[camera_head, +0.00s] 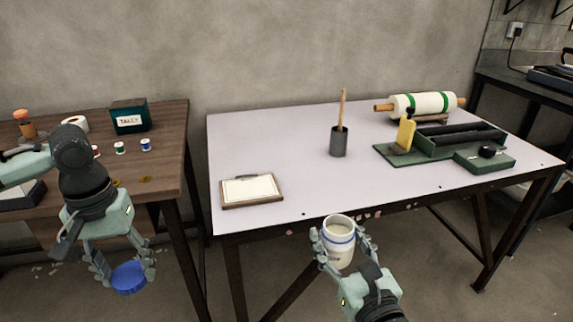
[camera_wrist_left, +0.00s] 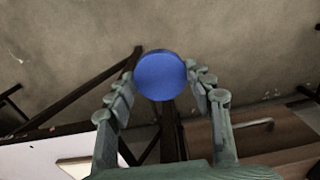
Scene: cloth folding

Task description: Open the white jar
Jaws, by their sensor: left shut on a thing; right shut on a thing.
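The white jar (camera_head: 339,240) has a blue band and an open, uncovered top. My right gripper (camera_head: 338,238) is shut around its sides and holds it upright in front of the white table's near edge. A round blue lid (camera_head: 129,277) is apart from the jar, at the lower left. My left gripper (camera_head: 122,272) is shut on the lid and holds it in the air in front of the wooden table. In the left wrist view the lid (camera_wrist_left: 161,75) sits between the two fingers.
The white table (camera_head: 280,140) carries a clipboard (camera_head: 252,190), a dark cup with a wooden tool (camera_head: 339,141), a green tray (camera_head: 435,150) and a roller (camera_head: 422,104). The wooden table (camera_head: 165,125) at left holds a dark box (camera_head: 129,116) and small spools.

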